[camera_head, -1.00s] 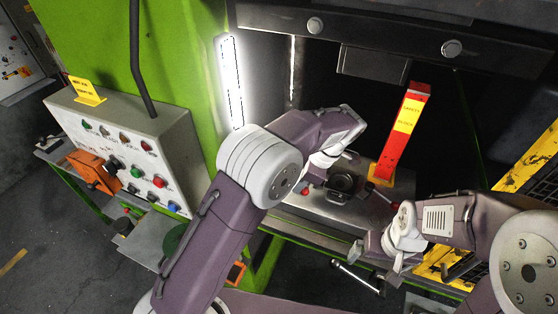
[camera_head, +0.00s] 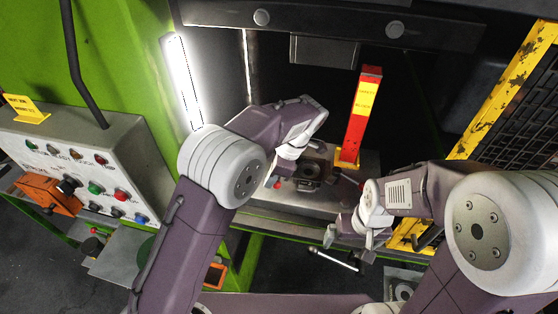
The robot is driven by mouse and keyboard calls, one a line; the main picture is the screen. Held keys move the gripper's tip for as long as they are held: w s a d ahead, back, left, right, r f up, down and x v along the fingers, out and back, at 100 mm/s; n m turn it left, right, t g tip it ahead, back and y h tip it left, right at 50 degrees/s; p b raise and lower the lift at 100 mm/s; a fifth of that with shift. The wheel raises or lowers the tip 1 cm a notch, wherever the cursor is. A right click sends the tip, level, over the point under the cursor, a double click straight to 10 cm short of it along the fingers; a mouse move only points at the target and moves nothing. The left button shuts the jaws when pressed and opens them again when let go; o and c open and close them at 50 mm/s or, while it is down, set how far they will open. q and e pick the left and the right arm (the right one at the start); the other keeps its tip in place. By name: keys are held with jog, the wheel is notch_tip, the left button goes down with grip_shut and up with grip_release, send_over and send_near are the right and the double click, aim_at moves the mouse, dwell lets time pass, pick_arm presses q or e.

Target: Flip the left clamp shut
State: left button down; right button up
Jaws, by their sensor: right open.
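The left clamp shows mainly as a small red knob (camera_head: 277,185) at the left side of the press bed (camera_head: 310,205); the rest of it is hidden or too small to make out. A dark round die (camera_head: 310,171) sits in the middle of the bed. My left gripper (camera_head: 274,174) is just above and beside the red knob, its fingers small and partly hidden by its own wrist. I cannot tell whether it touches the clamp. My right gripper (camera_head: 350,242) is open and empty in front of the bed's right side.
A red and yellow safety block (camera_head: 362,115) stands upright at the back right of the bed. A control panel (camera_head: 85,165) with several buttons is at the left. A yellow guard (camera_head: 505,90) is at the right. A metal bar (camera_head: 333,260) lies below the bed's front.

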pick_arm(q)
jog(key=v, duration=0.2)
jog(key=b+v, duration=0.1)
jog(key=v, duration=0.2)
jog(key=shift+d, duration=0.45)
jog(key=d, duration=0.6)
jog(key=shift+s+r+p, duration=0.1)
jog(key=shift+s+p, duration=0.2)
jog(key=shift+p, duration=0.05)
jog(key=d+p, duration=0.5)
jog(key=shift+s, duration=0.2)
